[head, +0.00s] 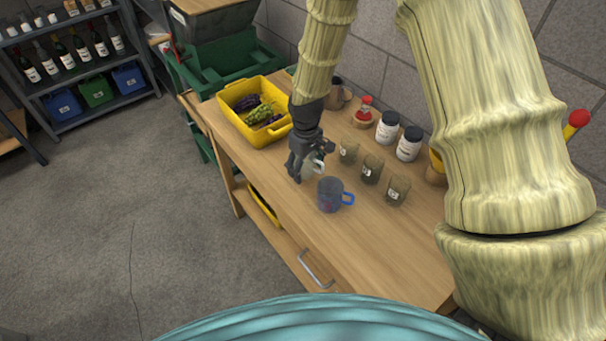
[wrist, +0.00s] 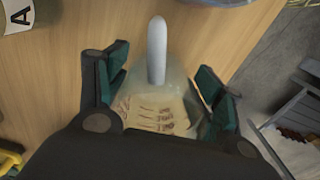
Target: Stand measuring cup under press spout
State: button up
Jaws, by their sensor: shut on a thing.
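My gripper (head: 306,166) is shut on a clear, pale measuring cup (head: 316,163) with a whitish handle, over the wooden bench. In the wrist view the cup (wrist: 158,95) sits between the two fingers, with brownish graduation marks on its wall and its handle pointing up the picture. I cannot tell whether its base touches the bench. A second cup, greyish with a blue handle (head: 331,193), stands on the bench just in front of my gripper. A green machine (head: 215,68) with a dark hopper, perhaps the press, stands beyond the bench's far end; I see no spout on it.
A yellow crate (head: 236,126) of grapes is on the wooden bench (head: 385,245) behind my gripper. Several labelled glasses (head: 371,170) and white jars (head: 408,145) line the wall side. The bench's near end is clear. A bottle shelf (head: 95,68) stands at far left.

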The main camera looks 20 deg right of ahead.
jog(key=shift+r+b, duration=0.75)
jog(key=shift+r, duration=2.65)
